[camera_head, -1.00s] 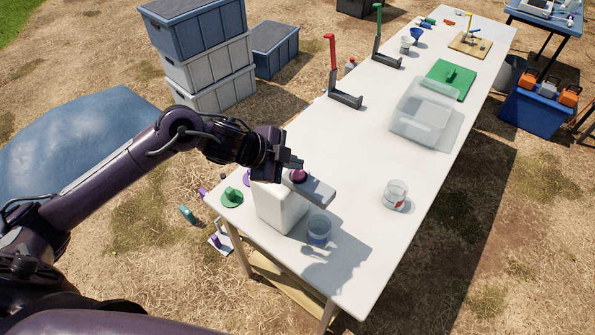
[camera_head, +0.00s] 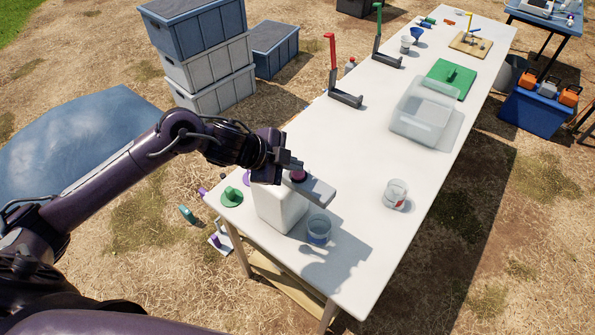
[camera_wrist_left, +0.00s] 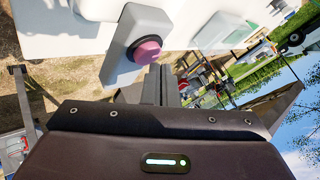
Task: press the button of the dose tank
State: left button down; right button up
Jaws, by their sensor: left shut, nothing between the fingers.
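The dose tank (camera_head: 279,208) is a white box near the front left end of the white table, with a grey arm on top that reaches right. Its round purple-pink button (camera_head: 298,176) sits on that grey arm; the left wrist view shows the button (camera_wrist_left: 147,50) in a dark ring. My left gripper (camera_head: 296,164) is shut and empty, with its fingertips at the button's upper side in the head view. In the left wrist view the fingers (camera_wrist_left: 160,72) end close by the button; I cannot tell whether they touch it. A clear cup (camera_head: 318,231) stands beneath the spout end.
A second clear cup with a red mark (camera_head: 396,193) stands to the right. A green disc with a knob (camera_head: 231,196) lies at the table's left corner. A clear bin (camera_head: 421,112) and red and green stands are farther back. The middle of the white table (camera_head: 350,150) is clear.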

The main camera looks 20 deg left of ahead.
aim_at(294, 174)
pick_arm(q)
jog(key=shift+f, duration=0.45)
dwell(0.6)
jog(key=shift+r, duration=0.1)
jog(key=shift+r+p, duration=0.7)
jog(key=shift+r, duration=0.05)
notch_tip(294, 174, up, 6)
jog(key=p, duration=0.6)
dwell(2.3)
